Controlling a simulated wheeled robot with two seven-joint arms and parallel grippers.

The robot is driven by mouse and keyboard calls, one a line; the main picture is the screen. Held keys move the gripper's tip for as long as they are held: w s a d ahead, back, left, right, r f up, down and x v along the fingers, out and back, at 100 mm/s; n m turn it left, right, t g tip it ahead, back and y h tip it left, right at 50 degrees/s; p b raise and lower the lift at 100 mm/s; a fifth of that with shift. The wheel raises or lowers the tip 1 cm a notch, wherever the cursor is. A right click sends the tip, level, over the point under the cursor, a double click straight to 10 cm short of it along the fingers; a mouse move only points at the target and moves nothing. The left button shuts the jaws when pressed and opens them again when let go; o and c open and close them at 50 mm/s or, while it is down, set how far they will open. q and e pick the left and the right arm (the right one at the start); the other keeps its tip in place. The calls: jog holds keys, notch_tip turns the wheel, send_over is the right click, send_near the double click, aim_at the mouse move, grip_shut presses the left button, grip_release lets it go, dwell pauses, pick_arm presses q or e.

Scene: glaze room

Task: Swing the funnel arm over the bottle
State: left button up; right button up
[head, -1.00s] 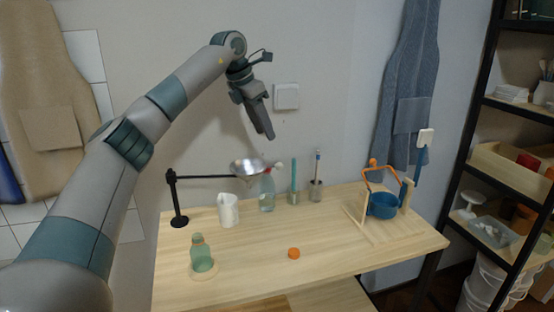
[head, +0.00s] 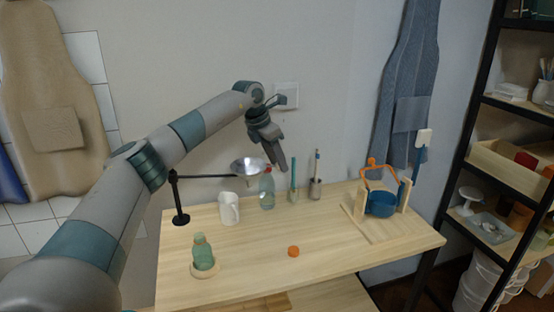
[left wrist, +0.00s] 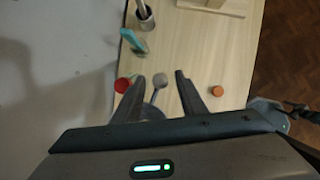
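The silver funnel (head: 246,167) hangs on a thin black arm (head: 205,177) from a black post (head: 179,200) at the table's back left. The green bottle (head: 203,251) stands upright on a round wooden coaster (head: 206,272) at the front left, away from the funnel. My left gripper (head: 277,168) points down just right of the funnel. The funnel is mostly hidden there.
A red-capped clear bottle (head: 267,192) stands close below the gripper. A white pitcher (head: 228,208) is near the funnel. A teal brush (head: 294,180) and its holder stand right. An orange cap (head: 293,251) lies mid-table. A wooden stand with a blue pot (head: 381,204) is farther right.

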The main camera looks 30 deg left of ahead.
jog(key=shift+s, duration=0.1)
pick_arm(q)
grip_shut()
pick_arm(e)
jog(key=shift+s+a, duration=0.1)
jog(key=shift+s, duration=0.1)
pick_arm(q)
jog(key=shift+s, duration=0.15)
pick_arm(e)
jog(key=shift+w, duration=0.1)
